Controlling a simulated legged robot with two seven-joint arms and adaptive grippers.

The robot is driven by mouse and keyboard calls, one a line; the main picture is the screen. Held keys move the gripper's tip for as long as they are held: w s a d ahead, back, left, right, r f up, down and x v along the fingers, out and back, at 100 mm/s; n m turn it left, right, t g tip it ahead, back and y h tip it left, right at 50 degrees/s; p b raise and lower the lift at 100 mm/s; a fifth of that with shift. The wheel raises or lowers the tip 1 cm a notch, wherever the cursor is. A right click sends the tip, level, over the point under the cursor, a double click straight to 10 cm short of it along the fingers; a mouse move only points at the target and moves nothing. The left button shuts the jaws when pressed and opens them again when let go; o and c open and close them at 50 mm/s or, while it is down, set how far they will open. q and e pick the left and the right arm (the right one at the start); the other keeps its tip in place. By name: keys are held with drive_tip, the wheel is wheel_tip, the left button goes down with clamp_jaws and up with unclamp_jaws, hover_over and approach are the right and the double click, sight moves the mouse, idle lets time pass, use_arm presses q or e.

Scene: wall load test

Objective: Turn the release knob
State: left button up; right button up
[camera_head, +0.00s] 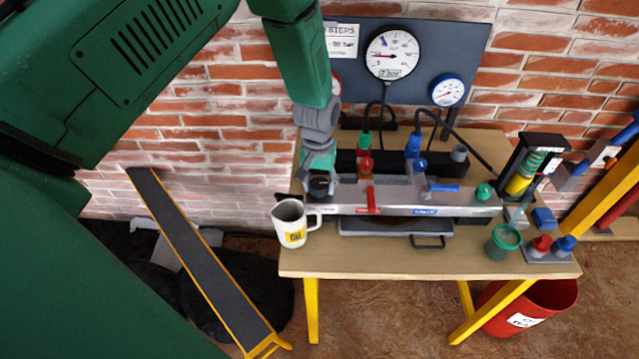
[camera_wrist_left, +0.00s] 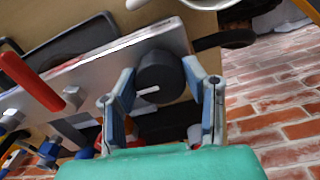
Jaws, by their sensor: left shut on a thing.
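The release knob is a dark round knob with a white pointer line, on the left end of a pale metal rail. In the left wrist view the knob (camera_wrist_left: 160,76) sits between the two fingers of my left gripper (camera_wrist_left: 161,88). In the head view my left gripper (camera_head: 319,168) comes down from above onto the same knob (camera_head: 319,187) and partly covers it. The gripper is shut on the knob. The white pointer points roughly left in the wrist view. My right gripper is not in view.
A white mug (camera_head: 291,224) stands just left of the knob. A red lever (camera_head: 371,199) and a blue lever (camera_head: 443,188) are on the rail (camera_head: 400,209). Gauges hang on the dark panel (camera_head: 435,60) behind. A green cup (camera_head: 503,242) is at the right. The table's front strip is mostly clear.

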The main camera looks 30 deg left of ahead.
sight(319, 181)
use_arm(q)
drive_tip(key=shift+w+a+r, duration=0.1)
drive_tip(key=shift+w+r, duration=0.1)
drive_tip(key=shift+w, duration=0.15)
drive_tip(key=o, duration=1.1)
drive_tip(key=shift+o, duration=0.2)
drive_tip(key=shift+s+f, duration=0.1)
drive_tip(key=shift+f, duration=0.05)
wheel_tip(319, 181, up, 12)
drive_tip(key=shift+a, duration=0.1)
